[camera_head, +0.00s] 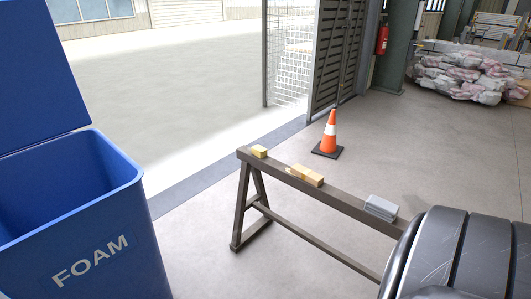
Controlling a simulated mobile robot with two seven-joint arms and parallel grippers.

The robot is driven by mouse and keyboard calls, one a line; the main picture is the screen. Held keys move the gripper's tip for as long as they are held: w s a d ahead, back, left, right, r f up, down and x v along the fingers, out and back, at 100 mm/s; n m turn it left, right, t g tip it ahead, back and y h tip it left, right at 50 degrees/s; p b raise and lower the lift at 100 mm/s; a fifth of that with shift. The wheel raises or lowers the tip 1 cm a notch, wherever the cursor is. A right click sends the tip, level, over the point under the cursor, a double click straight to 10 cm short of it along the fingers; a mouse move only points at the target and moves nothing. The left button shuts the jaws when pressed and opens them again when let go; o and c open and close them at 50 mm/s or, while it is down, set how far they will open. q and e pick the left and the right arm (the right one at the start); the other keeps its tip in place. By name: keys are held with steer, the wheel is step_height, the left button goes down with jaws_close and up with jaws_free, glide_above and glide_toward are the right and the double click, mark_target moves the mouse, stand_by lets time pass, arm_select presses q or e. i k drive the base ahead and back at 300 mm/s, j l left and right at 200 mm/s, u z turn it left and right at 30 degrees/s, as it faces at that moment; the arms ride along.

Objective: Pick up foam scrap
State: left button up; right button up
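Several small pieces lie in a row on the top of a brown trestle beam (340,197). A small yellow block (259,151), which looks like foam, lies near the beam's far left end. A longer tan-yellow piece (307,176) with a paler bit at its left end lies near the middle. A grey block (381,206) lies further right. I cannot tell for certain which piece is the foam scrap. A blue bin (95,265) lettered FOAM stands open at the left; its inside floor is hidden. Neither of my grippers is in view.
A large dark ribbed shape (450,250) at the lower right hides the beam's near end. An orange cone (329,130) stands behind the beam. A fire extinguisher (382,38) and a pile of wrapped sacks (465,75) are further back. Floor between bin and trestle is clear.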

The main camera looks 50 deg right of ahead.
mark_target(260, 151)
steer(key=i+z, duration=0.1)
steer(key=z, duration=1.35)
